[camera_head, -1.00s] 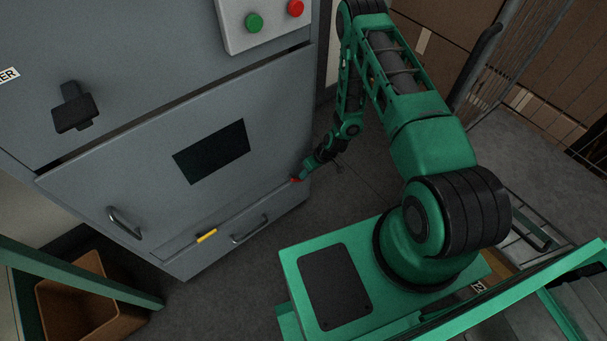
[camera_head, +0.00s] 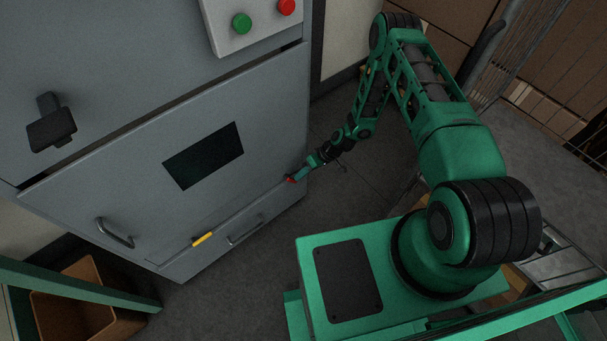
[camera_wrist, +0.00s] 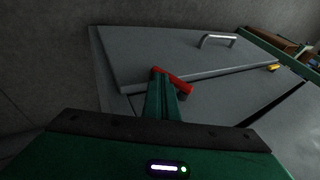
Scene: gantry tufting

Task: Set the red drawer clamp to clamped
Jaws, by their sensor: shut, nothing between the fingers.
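The red drawer clamp (camera_head: 290,179) is a small red lever at the right end of the seam between the cabinet's upper panel and its low drawer (camera_head: 220,243). In the wrist view the red clamp (camera_wrist: 175,80) slants down to the right, right at my fingertips. My gripper (camera_head: 304,175) is at the clamp from the right; it also shows in the wrist view (camera_wrist: 162,88), its green fingers together and partly covering the clamp. The fingers look to be touching or very close to the clamp, with nothing held between them.
A yellow clamp (camera_head: 202,239) sits further left on the same seam. Metal handles (camera_head: 115,233) stick out from the cabinet front. A brown bin (camera_head: 75,310) stands at lower left. Bare floor lies right of the cabinet, with a wire cage (camera_head: 560,60) beyond.

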